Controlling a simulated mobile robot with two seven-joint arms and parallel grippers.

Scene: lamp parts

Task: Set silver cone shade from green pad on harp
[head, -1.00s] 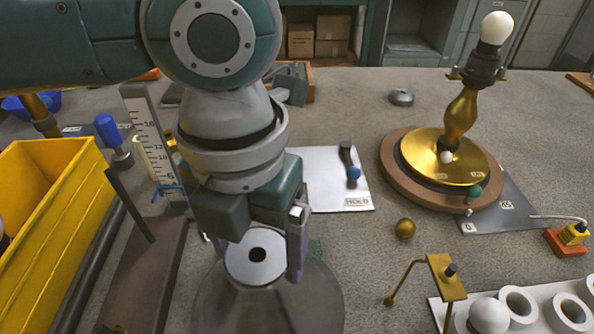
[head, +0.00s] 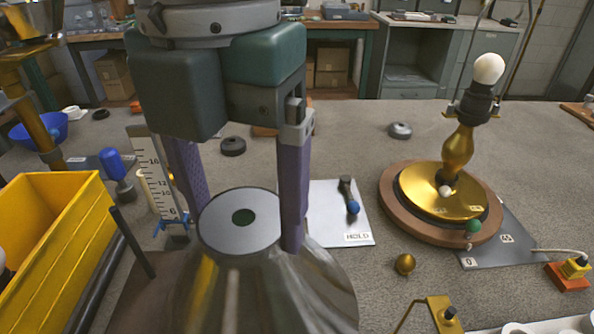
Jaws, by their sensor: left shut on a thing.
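The silver cone shade (head: 285,295) is upright and large in the head view, with a flat grey top ring and a dark centre hole. My left gripper (head: 243,228) points down with its purple fingers on either side of the ring, shut on it. The shade appears raised off the table. The green pad is hidden. The lamp stands at the right, with a brass stem (head: 459,152), a dark socket (head: 474,103) and a white bulb (head: 489,68). My right gripper is not in view.
The lamp stands on a brown round turntable (head: 392,205). A white HOLD plate (head: 330,205), a brass ball (head: 405,264) and a brass bracket (head: 443,312) lie between shade and lamp. A yellow bin (head: 62,262) and an upright scale (head: 152,172) are at the left.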

